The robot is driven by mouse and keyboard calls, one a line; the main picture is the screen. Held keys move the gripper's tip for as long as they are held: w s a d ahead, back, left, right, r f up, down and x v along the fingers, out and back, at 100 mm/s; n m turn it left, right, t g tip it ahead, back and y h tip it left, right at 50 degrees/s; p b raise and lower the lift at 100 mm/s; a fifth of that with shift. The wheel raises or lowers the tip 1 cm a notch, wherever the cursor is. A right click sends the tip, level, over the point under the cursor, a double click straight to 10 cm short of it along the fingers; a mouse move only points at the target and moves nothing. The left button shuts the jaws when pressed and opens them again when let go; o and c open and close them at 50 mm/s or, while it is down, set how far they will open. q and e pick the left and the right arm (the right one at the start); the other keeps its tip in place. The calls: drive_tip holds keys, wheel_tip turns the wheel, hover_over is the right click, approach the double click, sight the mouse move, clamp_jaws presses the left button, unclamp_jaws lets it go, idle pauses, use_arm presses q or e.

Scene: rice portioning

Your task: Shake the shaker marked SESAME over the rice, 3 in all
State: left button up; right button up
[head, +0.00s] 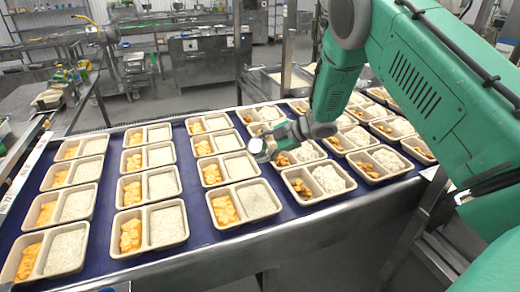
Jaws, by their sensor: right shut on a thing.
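My right arm comes in from the right, and its gripper (275,141) hangs low over the trays near the middle of the belt. It is shut on a small pale shaker (258,147), mostly hidden by the fingers; I cannot read its marking. The shaker is above the far edge of a two-compartment tray (283,190) with brown pieces on the left and white rice (328,178) on the right. I cannot tell whether sesame lies on any rice. My left gripper is out of view.
A blue conveyor belt (105,190) carries rows of similar trays with orange or brown food beside rice. A metal rail (300,229) runs along its near edge. Steel benches (208,58) stand behind, with open floor between. My right arm covers the right side.

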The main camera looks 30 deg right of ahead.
drive_tip(key=m+y, duration=0.1)
drive_tip(key=m+g+y, duration=0.1)
drive_tip(key=y, duration=0.1)
drive_tip(key=shift+r+m+g, duration=0.3)
drive_tip(key=shift+r, duration=0.05)
drive_tip(key=shift+r+m+g+y, duration=0.3)
drive_tip(key=shift+m+y, duration=0.7)
drive_tip(key=shift+y, duration=0.2)
drive_tip(key=shift+s+r, duration=0.1)
